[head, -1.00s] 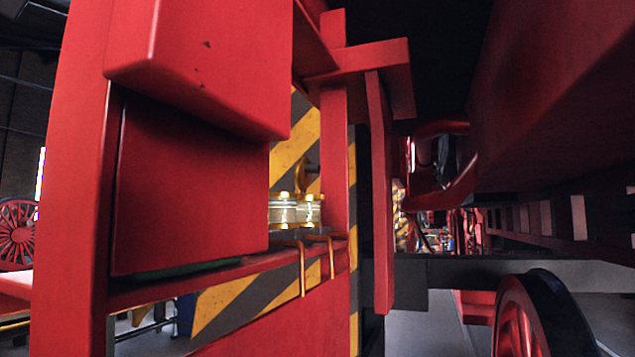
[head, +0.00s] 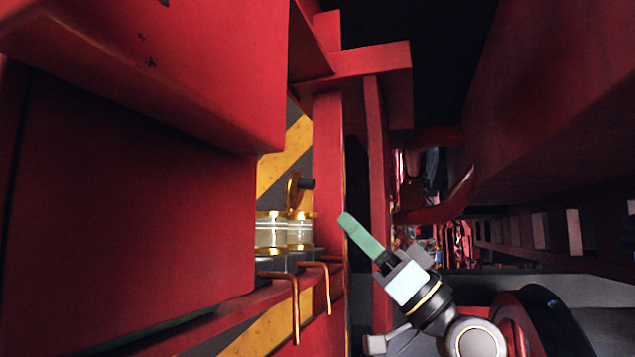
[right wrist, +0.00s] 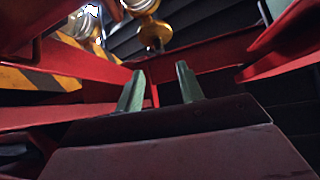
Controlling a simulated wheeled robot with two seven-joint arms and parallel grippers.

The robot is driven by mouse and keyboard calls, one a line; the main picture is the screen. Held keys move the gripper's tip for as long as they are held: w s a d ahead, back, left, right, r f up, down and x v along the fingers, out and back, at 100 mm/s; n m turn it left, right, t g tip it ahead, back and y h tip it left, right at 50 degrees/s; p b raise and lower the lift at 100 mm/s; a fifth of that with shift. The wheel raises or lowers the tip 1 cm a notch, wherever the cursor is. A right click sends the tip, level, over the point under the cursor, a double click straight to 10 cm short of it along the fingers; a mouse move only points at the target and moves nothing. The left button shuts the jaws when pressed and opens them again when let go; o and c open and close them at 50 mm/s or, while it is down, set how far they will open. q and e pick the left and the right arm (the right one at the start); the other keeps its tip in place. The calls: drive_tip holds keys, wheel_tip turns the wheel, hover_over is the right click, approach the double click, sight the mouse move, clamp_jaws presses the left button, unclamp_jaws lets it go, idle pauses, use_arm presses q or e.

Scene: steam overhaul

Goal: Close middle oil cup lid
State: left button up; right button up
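Two glass oil cups with brass caps stand side by side on a ledge, left of centre in the head view; the nearer one (head: 270,232) and the farther one (head: 300,230) partly overlap. A round brass lid (head: 294,190) with a dark knob stands tipped up on edge above the cups. I cannot tell which cup is the middle one. In the right wrist view a brass lid (right wrist: 153,38) shows beyond the fingertips. My right gripper (right wrist: 160,74) has green fingers, apart and empty. In the head view it (head: 346,222) is right of the cups, not touching them. My left gripper is out of view.
A large red box (head: 140,190) fills the left side. A red upright post (head: 328,165) stands between the cups and my right gripper. Copper pipes (head: 295,305) hang below the cups. A black-rimmed red wheel (head: 540,320) is at lower right.

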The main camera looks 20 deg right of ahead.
sight(312, 188)
drive_tip(key=p+x, duration=0.3)
drive_tip(key=x, duration=0.5)
drive_tip(key=shift+w+a+r, duration=0.2)
drive_tip(key=shift+w+r, duration=0.05)
clamp_jaws()
